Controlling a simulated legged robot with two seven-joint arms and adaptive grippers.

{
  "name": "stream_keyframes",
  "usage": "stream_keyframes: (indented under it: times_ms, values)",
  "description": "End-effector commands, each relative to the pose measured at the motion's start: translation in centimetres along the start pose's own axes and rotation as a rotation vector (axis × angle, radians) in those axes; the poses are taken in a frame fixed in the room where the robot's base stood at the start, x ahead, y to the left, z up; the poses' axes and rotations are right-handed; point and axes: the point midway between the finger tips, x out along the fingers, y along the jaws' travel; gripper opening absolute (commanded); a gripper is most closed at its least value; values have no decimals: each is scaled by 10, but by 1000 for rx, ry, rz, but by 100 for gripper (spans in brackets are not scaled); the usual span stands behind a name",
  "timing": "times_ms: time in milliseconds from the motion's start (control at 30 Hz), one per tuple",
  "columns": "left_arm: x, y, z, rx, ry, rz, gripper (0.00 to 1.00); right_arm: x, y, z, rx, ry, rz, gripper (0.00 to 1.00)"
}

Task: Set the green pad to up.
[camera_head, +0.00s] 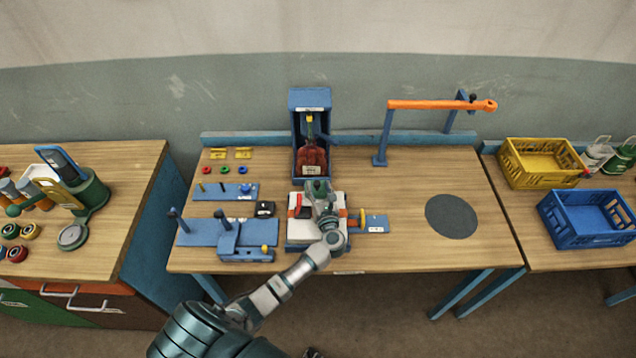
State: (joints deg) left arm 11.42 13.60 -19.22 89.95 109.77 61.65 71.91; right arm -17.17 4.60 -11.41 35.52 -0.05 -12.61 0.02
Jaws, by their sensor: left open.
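A white and blue box (298,228) sits at the front middle of the table, with a red piece (298,206) on its left part. My left gripper (318,187) is over the middle and back edge of this box, its jaws open. I cannot make out a green pad for sure; my gripper and wrist cover the middle of the box, where it may be hidden. Whether the gripper touches anything there cannot be told. My right gripper is not in view.
A blue open cabinet (311,98) with a red-brown item (312,160) stands just behind. Blue fixtures (200,232) with pegs lie to the left, and a small blue plate (376,223) to the right. An orange bar (435,104) spans the back right. Table around the dark disc (451,216) is clear.

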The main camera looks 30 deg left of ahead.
Motion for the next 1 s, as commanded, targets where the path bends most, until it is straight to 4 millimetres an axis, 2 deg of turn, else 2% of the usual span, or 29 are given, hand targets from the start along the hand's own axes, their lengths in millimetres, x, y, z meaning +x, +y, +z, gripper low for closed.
stream_keyframes:
  times_ms: [167,467,600,667,700,1000]
  values:
    - [15,0,0,0,-1,0,54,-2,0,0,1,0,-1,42]
    - [16,0,0,0,0,0,54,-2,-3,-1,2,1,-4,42]
    - [16,0,0,0,0,0,19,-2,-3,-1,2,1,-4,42]
    - [16,0,0,0,0,-1,4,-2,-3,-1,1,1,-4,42]
    - [16,0,0,0,0,-1,0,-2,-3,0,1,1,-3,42]
    - [19,-3,1,0,10,-4,0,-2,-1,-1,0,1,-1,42]
